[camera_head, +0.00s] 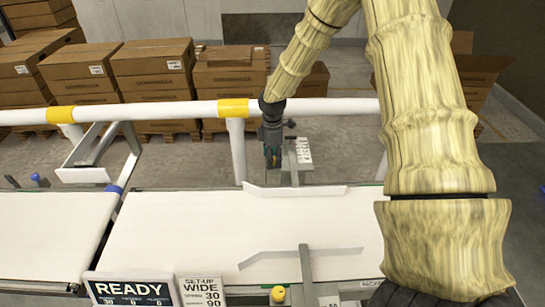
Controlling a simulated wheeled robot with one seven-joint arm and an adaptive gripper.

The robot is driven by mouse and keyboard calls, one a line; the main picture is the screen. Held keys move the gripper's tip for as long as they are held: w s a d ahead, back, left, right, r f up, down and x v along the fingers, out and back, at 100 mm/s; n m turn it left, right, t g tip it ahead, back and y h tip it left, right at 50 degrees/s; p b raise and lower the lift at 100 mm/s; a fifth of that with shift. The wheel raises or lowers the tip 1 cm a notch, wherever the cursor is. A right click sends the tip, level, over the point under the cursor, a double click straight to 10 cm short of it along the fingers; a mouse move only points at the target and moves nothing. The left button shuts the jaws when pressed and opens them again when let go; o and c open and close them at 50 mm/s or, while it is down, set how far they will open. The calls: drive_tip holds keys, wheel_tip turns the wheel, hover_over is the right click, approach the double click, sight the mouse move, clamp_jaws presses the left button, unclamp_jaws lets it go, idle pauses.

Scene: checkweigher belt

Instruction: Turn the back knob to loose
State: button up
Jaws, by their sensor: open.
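My gripper (272,155) is at the far side of the belt, pointing down beside the bracket of the back guide rail (295,190). Its fingers are small and dark here, and they are open. I cannot make out the back knob; the gripper seems to cover that spot, so touching or apart cannot be told. A pale plate with printed marks (303,151) stands just right of the gripper. The yellow front knob (278,293) is at the near edge, by the front guide rail (300,256).
The white belt (190,225) is clear between the guide rails. A white pipe rail with yellow bands (160,110) runs behind it, near my wrist. A READY display (132,289) and a SET-UP WIDE card (204,291) stand in front. Cartons (150,75) are stacked beyond.

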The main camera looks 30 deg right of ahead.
drive_tip(key=shift+r, duration=0.1)
wheel_tip(320, 180, up, 12)
idle(0.6)
idle(0.4)
